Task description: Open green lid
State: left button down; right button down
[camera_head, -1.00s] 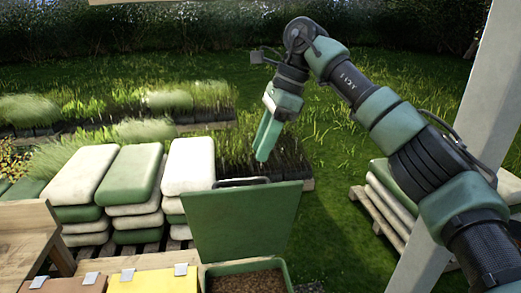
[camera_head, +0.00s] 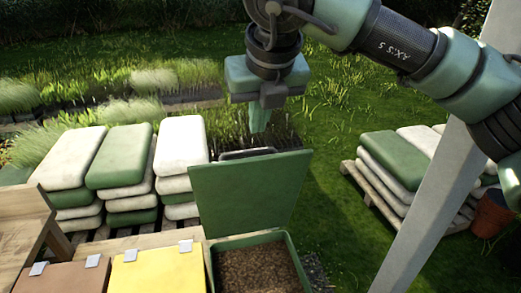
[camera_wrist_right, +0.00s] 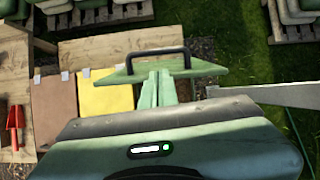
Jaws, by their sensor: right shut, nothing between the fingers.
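The green lid (camera_head: 240,200) stands raised, nearly upright, at the back edge of an open green bin (camera_head: 297,264) in the head view. Brown loose material (camera_head: 255,272) shows inside the bin. The lid has a dark handle (camera_head: 247,153) at its top edge. In the right wrist view the lid (camera_wrist_right: 207,68) shows nearly edge-on, with its black handle (camera_wrist_right: 158,52). My right gripper (camera_head: 259,121) is shut and empty, above and behind the lid's top edge. Its fingers (camera_wrist_right: 158,86) show close to the lid there; I cannot tell whether they touch. My left gripper is not in view.
A yellow lid (camera_head: 157,270) and a brown lid (camera_head: 62,277) lie shut left of the bin. Stacks of white and green sacks (camera_head: 183,147) stand behind. A pale post (camera_head: 430,205) and a sack pallet (camera_head: 395,155) are at right. Grass lies between.

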jog(key=shift+m, duration=0.3)
jog(key=p+x, duration=0.4)
jog(key=x, duration=0.5)
jog(key=shift+f, duration=0.2)
jog(key=shift+w+f, duration=0.15)
jog(key=shift+f, duration=0.15)
jog(key=w+a, duration=0.2)
jog(key=w, duration=1)
jog(key=shift+a+r, duration=0.2)
jog(key=shift+r, duration=0.2)
jog(key=shift+r, duration=0.1)
